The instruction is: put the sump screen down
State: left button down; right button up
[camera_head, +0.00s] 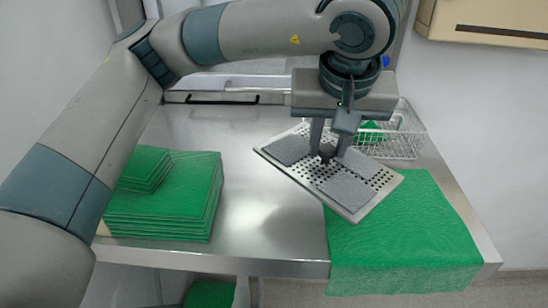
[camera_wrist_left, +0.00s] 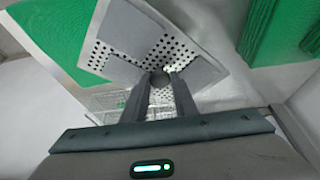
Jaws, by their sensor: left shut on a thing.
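My left gripper (camera_head: 328,152) is shut on the knob at the middle of the screen. The screen is held tilted, its near right corner lowest in the head view, over the steel counter and the left part of a green cloth. In the left wrist view the screen (camera_wrist_left: 118,50) spreads out beyond the fingertips (camera_wrist_left: 160,80). I cannot tell whether its low corner touches the cloth. My right gripper is not in view.
The green cloth (camera_head: 405,240) lies on the right of the steel counter (camera_head: 270,215) and hangs over its front edge. A stack of folded green cloths (camera_head: 165,195) is at the left. A wire basket (camera_head: 405,140) stands behind the screen. Bare counter lies between stack and cloth.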

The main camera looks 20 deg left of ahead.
aim_at(281, 139)
pick_arm(q)
jog(key=shift+s+r, duration=0.15)
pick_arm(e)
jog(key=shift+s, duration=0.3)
